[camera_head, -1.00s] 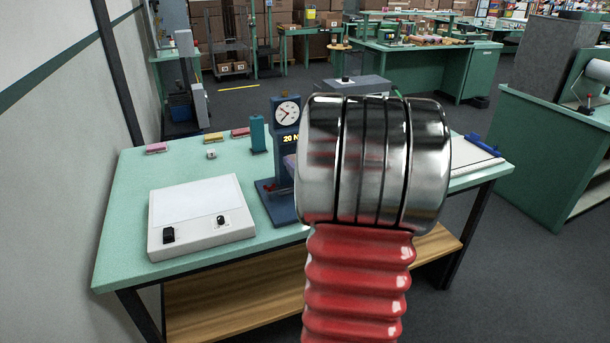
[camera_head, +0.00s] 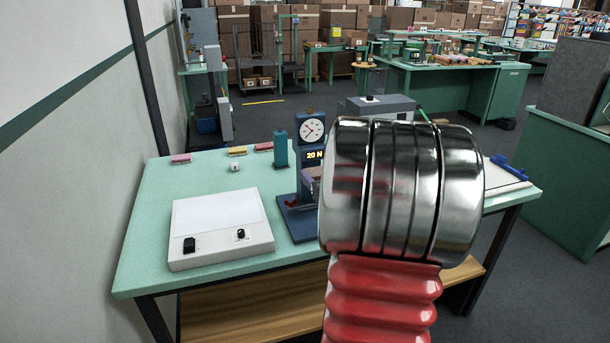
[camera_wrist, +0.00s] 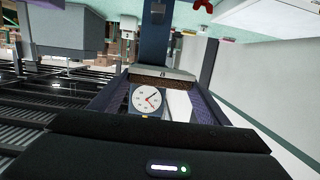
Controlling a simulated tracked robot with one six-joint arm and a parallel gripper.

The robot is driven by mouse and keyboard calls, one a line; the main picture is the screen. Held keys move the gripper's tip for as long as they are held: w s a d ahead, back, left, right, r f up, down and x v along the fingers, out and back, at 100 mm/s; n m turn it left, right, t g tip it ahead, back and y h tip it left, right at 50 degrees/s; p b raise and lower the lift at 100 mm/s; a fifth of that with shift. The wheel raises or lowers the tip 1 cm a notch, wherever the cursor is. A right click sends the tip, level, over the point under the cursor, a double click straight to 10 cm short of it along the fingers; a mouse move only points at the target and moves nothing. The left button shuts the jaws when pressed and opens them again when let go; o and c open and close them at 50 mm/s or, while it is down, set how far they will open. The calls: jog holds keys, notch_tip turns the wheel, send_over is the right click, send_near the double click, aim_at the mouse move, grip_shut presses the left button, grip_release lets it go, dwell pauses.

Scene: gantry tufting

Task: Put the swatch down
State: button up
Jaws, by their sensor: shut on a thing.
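My gripper (camera_wrist: 158,100) shows in the wrist view, with its dark body across the bottom and a finger on each side. A brown, textured strip with a grey edge, which looks like the swatch (camera_wrist: 162,83), lies between the fingertips. In the head view my red and chrome arm hides most of the gripper; a small purple and brown patch shows at its left edge, in front of the blue gauge stand (camera_head: 312,152). The stand has a round white dial and a "20 N" display. Whether the swatch touches anything below is hidden.
A white light box (camera_head: 220,222) sits on the green table (camera_head: 160,215), front left. Pink (camera_head: 181,159), yellow (camera_head: 237,151) and red (camera_head: 264,147) pieces lie along the back edge near a teal cylinder (camera_head: 280,149). The table's left strip is clear. A wall stands at the left.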

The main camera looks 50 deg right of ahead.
jog(key=w+a+f+n+y, duration=0.1)
jog(key=w+a, duration=0.5)
jog(key=a, duration=0.6)
jog(key=w+a+f+n+t+y, duration=0.1)
jog(key=w+a+f, duration=0.4)
jog(key=a, duration=0.8)
jog(key=w+a+f+n+t+y, duration=0.1)
jog(key=w+a+f+n+y, duration=0.1)
jog(key=w+a, duration=0.5)
jog(key=shift+a+f+n+y, duration=0.25)
jog(key=shift+a+y, duration=0.3)
jog(key=shift+a, duration=0.8)
jog(key=shift+a+f+n+y, duration=0.2)
jog(key=shift+a+y, duration=0.35)
jog(key=shift+a, duration=0.75)
jog(key=s+a+f+y, duration=0.1)
jog(key=a+f, duration=0.2)
jog(key=a, duration=0.8)
jog(key=shift+a+n, duration=0.15)
jog(key=shift+n, duration=0.3)
jog(key=shift+s+f, duration=0.1)
jog(key=shift+s, duration=0.05)
